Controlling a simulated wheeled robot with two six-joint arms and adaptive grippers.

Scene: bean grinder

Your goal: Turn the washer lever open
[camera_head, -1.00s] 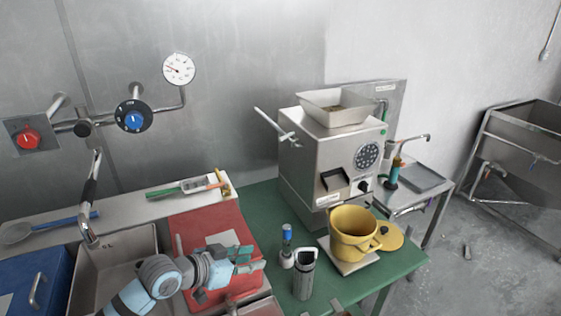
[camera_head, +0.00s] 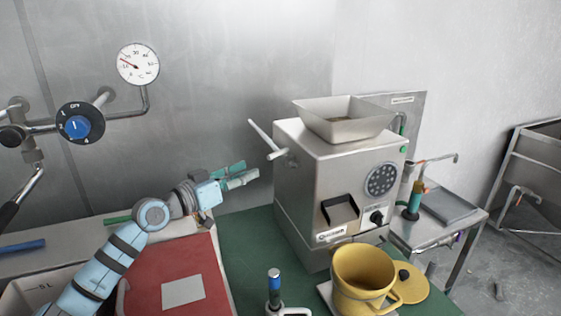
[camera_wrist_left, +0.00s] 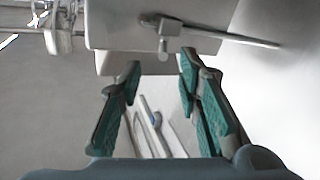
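A thin pale lever (camera_head: 263,138) sticks out from the left side of the boxy metal grinder (camera_head: 318,180), slanting up to the left. In the left wrist view the lever (camera_wrist_left: 225,36) runs to the right from a small pivot block on the machine's side. My left gripper (camera_head: 250,172) is a little below and left of the lever, apart from it. In the left wrist view its two teal fingers (camera_wrist_left: 160,72) are spread with nothing between them, and the lever lies beyond their tips. My right gripper is not in view.
A yellow pot (camera_head: 362,278) stands before the grinder, beside a blue-topped tool (camera_head: 274,285). A red board (camera_head: 205,260) lies below my left arm. Pipes with a blue dial (camera_head: 77,126) and a gauge (camera_head: 138,64) are on the left wall. Space around the lever is clear.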

